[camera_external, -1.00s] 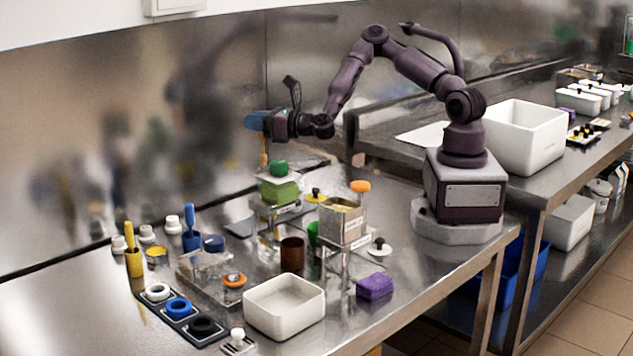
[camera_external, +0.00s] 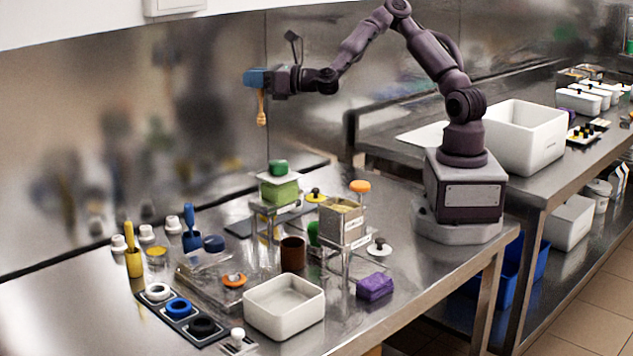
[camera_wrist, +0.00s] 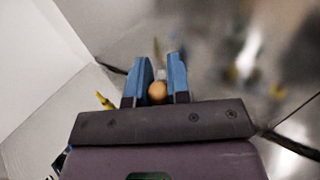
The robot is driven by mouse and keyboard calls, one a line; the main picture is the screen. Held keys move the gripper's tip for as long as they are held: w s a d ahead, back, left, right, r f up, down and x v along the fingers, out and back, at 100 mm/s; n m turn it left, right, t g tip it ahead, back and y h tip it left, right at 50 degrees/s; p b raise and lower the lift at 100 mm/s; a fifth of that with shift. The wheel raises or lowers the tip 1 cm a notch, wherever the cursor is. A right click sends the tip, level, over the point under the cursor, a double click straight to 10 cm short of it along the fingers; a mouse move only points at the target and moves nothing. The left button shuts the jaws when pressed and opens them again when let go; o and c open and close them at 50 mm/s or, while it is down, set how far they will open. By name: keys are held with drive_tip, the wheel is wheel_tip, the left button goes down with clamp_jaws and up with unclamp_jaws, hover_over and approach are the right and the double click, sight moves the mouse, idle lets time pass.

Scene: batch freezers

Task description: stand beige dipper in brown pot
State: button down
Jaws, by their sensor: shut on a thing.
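The beige dipper (camera_external: 261,108) hangs upright, head down, from my gripper (camera_external: 256,82), well above the bench in the external view. My gripper is shut on its upper end. In the wrist view the rounded end of the dipper (camera_wrist: 157,91) shows between the blue fingers of my gripper (camera_wrist: 159,84). The brown pot (camera_external: 292,254) stands upright on the bench, lower and to the right of the dipper in the external view. Its inside looks dark, and its bottom is hidden.
A green block with a white lid (camera_external: 279,189) stands on a clear stand behind the pot. A stand with a beige bin (camera_external: 341,222) is right of the pot. A white tray (camera_external: 284,306) is in front. Yellow (camera_external: 134,262) and blue (camera_external: 191,240) pots hold dippers at left.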

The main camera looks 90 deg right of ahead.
drive_tip(key=s+a+n+g+y, duration=0.1)
drive_tip(key=s+a+n+y, duration=0.4)
drive_tip(key=a, duration=0.5)
drive_tip(key=s+a+n+g+y, duration=0.1)
drive_tip(key=s+a+n+y, duration=0.15)
drive_tip(key=a+y, duration=0.55)
wheel_tip(320, 180, down, 20)
drive_tip(key=a+h, duration=0.1)
drive_tip(key=shift+a, duration=0.4)
idle(0.4)
drive_tip(key=shift+f, duration=1.65)
drive_tip(key=shift+f, duration=0.1)
drive_tip(key=shift+f, duration=0.85)
